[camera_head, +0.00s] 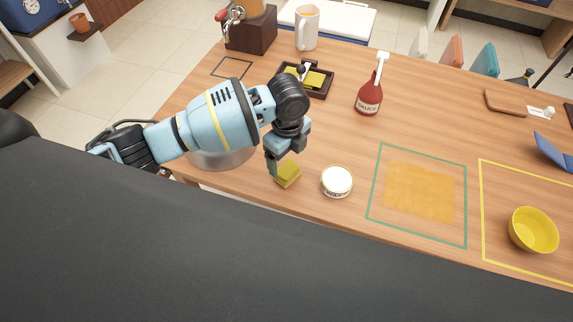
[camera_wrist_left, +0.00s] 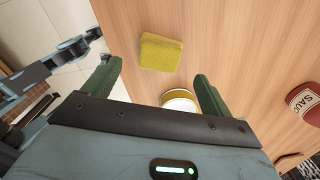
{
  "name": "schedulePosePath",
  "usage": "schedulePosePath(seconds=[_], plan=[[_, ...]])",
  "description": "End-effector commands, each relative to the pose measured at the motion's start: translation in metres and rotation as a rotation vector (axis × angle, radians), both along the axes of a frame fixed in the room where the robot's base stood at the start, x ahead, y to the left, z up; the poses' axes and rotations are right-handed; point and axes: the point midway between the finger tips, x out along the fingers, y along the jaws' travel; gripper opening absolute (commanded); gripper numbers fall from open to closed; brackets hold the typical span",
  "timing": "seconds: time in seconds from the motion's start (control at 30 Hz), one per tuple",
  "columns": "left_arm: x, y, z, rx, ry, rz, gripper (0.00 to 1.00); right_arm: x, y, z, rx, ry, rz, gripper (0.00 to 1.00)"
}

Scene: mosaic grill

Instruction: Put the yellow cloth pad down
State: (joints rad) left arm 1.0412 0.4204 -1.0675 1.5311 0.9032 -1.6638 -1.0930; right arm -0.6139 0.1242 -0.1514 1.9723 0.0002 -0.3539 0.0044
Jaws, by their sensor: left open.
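The yellow cloth pad (camera_head: 288,174) lies on the wooden table near its front edge, left of a can with a white lid. It looks like a thick, folded square. In the left wrist view the pad (camera_wrist_left: 160,52) appears just beyond the fingertips, with bare wood around it. My left gripper (camera_head: 271,168) points down beside the pad in the head view. Its two green fingers (camera_wrist_left: 156,72) are spread wide in the wrist view, with nothing held between them. My right gripper does not show.
The white-lidded can (camera_head: 337,181) stands close to the pad. A red sauce bottle (camera_head: 370,97) and a dark tray (camera_head: 325,92) with yellow contents are behind. A flat orange patch (camera_head: 420,192) lies inside a green outline. A yellow bowl (camera_head: 533,230) sits inside a yellow outline.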

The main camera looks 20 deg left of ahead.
Motion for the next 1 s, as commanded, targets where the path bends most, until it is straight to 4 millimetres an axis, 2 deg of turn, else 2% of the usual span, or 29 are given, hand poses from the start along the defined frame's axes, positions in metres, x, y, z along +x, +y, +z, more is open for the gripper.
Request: schedulePosePath(seconds=[0.03,0.2,0.4,0.8,0.93,1.0], plan=[[0.002,0.000,0.013,-0.001,-0.006,0.000,0.85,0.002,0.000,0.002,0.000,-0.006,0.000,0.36],[0.001,0.000,0.040,0.000,-0.003,-0.001,0.85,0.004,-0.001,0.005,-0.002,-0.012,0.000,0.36],[0.000,0.000,0.055,0.000,0.000,0.000,0.85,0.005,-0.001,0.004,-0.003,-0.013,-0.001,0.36],[-0.001,-0.001,0.056,-0.001,0.003,0.001,0.85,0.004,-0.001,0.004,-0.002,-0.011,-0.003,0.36],[-0.012,-0.009,0.045,-0.027,0.006,0.025,0.85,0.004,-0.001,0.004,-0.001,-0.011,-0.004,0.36],[-0.024,-0.018,0.032,-0.058,0.008,0.059,0.85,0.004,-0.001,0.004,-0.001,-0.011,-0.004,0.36]])
